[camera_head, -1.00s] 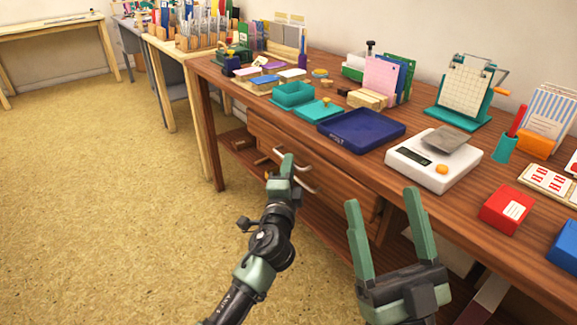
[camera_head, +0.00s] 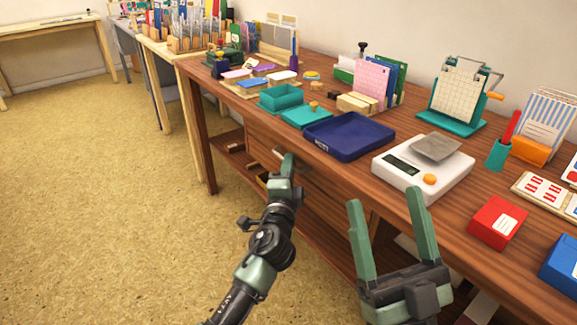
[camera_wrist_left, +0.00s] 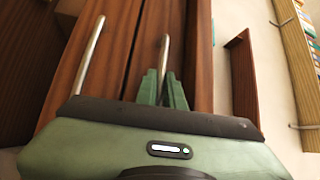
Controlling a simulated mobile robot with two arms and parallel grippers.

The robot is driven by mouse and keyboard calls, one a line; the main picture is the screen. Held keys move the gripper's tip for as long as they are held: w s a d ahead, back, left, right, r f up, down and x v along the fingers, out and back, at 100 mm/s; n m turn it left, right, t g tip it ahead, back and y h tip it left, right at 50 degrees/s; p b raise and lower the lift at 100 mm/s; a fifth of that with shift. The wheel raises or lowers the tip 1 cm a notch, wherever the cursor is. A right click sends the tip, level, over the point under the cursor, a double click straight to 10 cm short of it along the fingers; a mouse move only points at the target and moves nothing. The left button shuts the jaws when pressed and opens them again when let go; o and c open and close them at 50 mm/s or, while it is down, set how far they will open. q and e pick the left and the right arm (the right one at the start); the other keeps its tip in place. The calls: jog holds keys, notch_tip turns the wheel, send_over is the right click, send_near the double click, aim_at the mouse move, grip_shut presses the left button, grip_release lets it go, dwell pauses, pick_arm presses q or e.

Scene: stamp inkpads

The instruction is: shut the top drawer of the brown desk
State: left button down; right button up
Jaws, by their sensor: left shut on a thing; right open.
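The brown desk (camera_head: 196,118) runs along the wall in the head view, its drawers under the top. The top drawer (camera_wrist_left: 185,40) shows a wooden front in the left wrist view, with a bar handle (camera_wrist_left: 166,50) between my left fingers. My left gripper (camera_head: 288,165) is shut on that handle; it also shows in the left wrist view (camera_wrist_left: 162,88). The drawer front looks near the desk front, but my gripper hides much of it and any small gap is unclear. A second bar handle (camera_wrist_left: 90,55) is on the neighbouring drawer. My right gripper (camera_head: 390,235) is open and empty before the desk.
The desktop holds a dark blue tray (camera_head: 348,136), a white scale (camera_head: 400,168), a red box (camera_head: 497,222) and several stamp items. A low shelf (camera_head: 228,150) is under the desk's left end. The floor (camera_head: 100,200) at left is clear.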

pick_arm(q)
jog(key=c, duration=1.5)
grip_release()
jog(key=shift+d+f, duration=0.1)
jog(key=shift+d, duration=0.05)
jog(key=shift+s, duration=0.1)
jog(key=shift+s+a+f+p, duration=0.15)
jog(key=shift+s+a+p, duration=0.1)
jog(key=shift+s, duration=1)
jog(key=shift+s+a+f+p, duration=0.15)
jog(key=shift+s+f+p, duration=0.1)
jog(key=shift+s, duration=1.05)
jog(key=shift+s+a+f+p, duration=0.1)
jog(key=shift+s+a+p, duration=0.15)
jog(key=shift+s, duration=1)
pick_arm(e)
jog(key=w+f+g+h, duration=0.1)
jog(key=w+f+g, duration=0.3)
jog(key=f, duration=0.1)
jog(key=shift+a+f, duration=0.2)
jog(key=shift+f, duration=0.1)
